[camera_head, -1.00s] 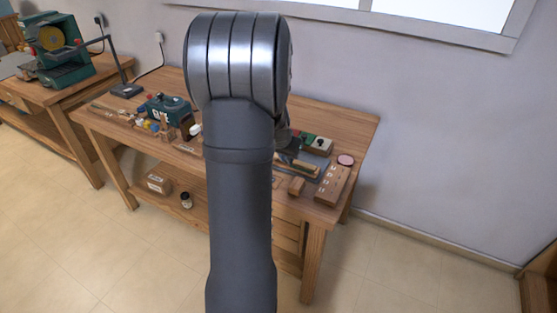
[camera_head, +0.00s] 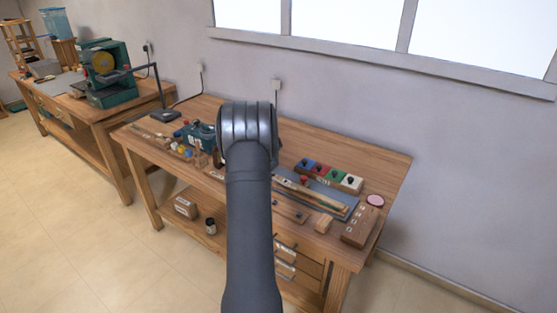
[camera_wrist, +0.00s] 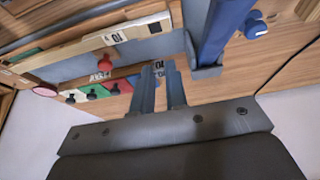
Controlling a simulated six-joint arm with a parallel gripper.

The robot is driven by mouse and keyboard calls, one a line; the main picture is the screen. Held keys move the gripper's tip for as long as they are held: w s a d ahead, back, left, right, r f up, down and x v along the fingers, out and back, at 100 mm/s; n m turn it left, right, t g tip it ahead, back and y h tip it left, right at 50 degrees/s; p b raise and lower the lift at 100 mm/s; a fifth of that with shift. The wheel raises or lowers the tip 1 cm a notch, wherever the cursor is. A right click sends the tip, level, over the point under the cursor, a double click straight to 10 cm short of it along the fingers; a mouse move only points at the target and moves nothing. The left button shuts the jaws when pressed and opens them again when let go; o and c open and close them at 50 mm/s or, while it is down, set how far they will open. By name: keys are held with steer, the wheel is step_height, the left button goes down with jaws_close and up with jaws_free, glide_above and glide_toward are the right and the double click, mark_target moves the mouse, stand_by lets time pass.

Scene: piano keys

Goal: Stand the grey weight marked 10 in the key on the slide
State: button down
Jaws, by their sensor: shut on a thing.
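In the wrist view my gripper (camera_wrist: 162,88) has its two fingers close together, shut on a small grey weight (camera_wrist: 158,69) marked 10 at the fingertips. A pale wooden key (camera_wrist: 140,32) with a white end marked 10 lies above and left of the fingers in that view, over a grey-blue surface (camera_wrist: 80,68). In the head view, long wooden pieces (camera_head: 300,192) lie on a grey-blue board (camera_head: 340,203). My arm hides my gripper and the weight there. I cannot tell the slide apart clearly, and the weight appears apart from the key.
Blocks with dark knobs (camera_head: 335,178) stand behind the board. A wooden block with holes (camera_head: 358,228) and a pink disc (camera_head: 375,200) are at the bench's right. A blue upright bar (camera_wrist: 222,30) stands close right of my fingers. A green machine (camera_head: 200,135) is left of my arm.

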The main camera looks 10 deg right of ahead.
steer(key=shift+f, duration=2.45)
steer(key=shift+f, duration=1)
stand_by(0.5)
steer(key=c, duration=0.9)
jaws_free()
steer(key=shift+c, duration=0.2)
step_height(320, 180, up, 7)
stand_by(0.6)
